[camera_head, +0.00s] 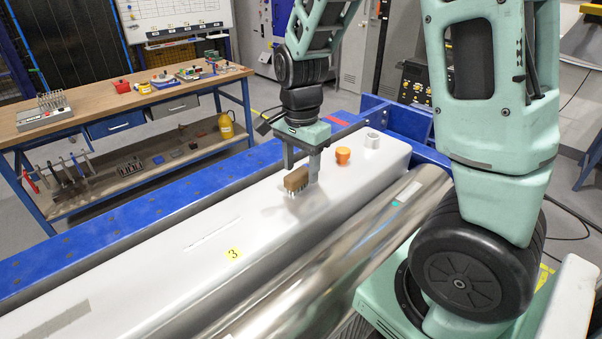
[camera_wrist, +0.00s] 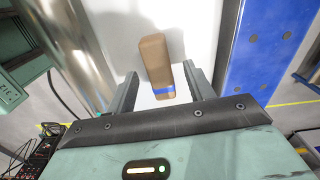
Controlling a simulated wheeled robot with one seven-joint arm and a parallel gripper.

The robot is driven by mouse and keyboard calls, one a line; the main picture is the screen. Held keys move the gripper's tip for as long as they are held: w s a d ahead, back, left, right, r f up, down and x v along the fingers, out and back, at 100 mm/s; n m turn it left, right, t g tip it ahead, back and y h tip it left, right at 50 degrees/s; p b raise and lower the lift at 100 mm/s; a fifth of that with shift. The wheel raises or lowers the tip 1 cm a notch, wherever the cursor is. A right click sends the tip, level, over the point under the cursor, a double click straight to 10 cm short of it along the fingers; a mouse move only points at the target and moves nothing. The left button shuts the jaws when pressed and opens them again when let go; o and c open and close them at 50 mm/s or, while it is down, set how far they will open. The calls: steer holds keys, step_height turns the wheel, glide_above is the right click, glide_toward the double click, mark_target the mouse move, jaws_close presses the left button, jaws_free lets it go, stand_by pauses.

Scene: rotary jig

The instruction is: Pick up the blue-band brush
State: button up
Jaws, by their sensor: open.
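The blue-band brush (camera_head: 296,180) is a brown block with pale bristles pointing down on the white top of the jig's long box-shaped part (camera_head: 190,227). In the wrist view the brush (camera_wrist: 156,58) stretches away from me, and its blue band (camera_wrist: 164,90) is at the near end. My gripper (camera_head: 303,173) is open above that end. In the wrist view its two fingers (camera_wrist: 161,77) stand one on each side of the banded end, with a gap visible on both sides. The band is not clear in the head view.
An orange cap (camera_head: 343,155) and a white fitting (camera_head: 372,140) stand just beyond the brush. A shiny metal cylinder (camera_head: 340,252) runs along the near side, and a blue beam (camera_head: 130,228) along the far side. The white top is clear towards the yellow "3" label (camera_head: 233,253).

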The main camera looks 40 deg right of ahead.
steer(key=shift+f, duration=1.1)
steer(key=shift+f, duration=0.2)
steer(key=c, duration=1.1)
